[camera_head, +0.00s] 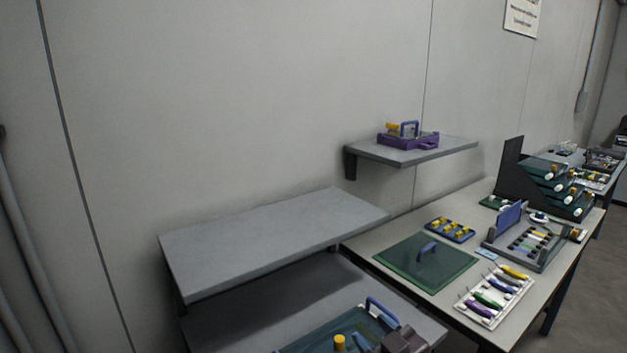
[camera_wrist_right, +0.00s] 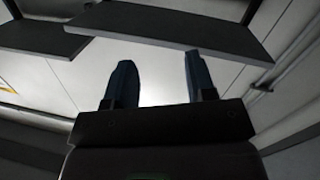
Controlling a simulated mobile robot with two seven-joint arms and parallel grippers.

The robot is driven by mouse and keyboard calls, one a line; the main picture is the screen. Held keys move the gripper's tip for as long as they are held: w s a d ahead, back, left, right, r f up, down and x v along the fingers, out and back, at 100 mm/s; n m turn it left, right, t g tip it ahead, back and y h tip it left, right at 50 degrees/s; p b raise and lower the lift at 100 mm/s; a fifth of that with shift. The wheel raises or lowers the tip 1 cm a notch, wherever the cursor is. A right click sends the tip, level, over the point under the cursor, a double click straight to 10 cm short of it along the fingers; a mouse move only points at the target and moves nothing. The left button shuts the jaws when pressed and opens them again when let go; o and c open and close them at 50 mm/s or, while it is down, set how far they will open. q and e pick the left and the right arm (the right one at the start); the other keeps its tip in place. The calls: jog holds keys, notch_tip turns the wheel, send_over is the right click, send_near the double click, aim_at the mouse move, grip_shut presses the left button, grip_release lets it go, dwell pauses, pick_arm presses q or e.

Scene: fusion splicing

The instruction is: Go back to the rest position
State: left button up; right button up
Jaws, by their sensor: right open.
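My left gripper is in neither view.
A wall shelf (camera_head: 440,150) holds a purple tray (camera_head: 408,140). The right table carries a green plate (camera_head: 426,262), a white tool tray (camera_head: 494,298) and a grey rack (camera_head: 528,248). Shelf undersides (camera_wrist_right: 220,40) show in the wrist view.

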jog(key=s+d+f+m+g+h, duration=0.1)
jog(key=s+d+f+m+h, duration=0.5)
jog(key=s+d+f, duration=0.7)
jog(key=s+d+f+m+g+h, duration=0.1)
jog(key=s+d+f+g, duration=0.2)
jog(key=s+f, duration=0.6)
jog(key=s, duration=0.3)
jog(key=shift+s+d+f+m+h, duration=0.15)
jog(key=shift+s+d+m+h, duration=0.05)
jog(key=shift+s+m+h, duration=0.2)
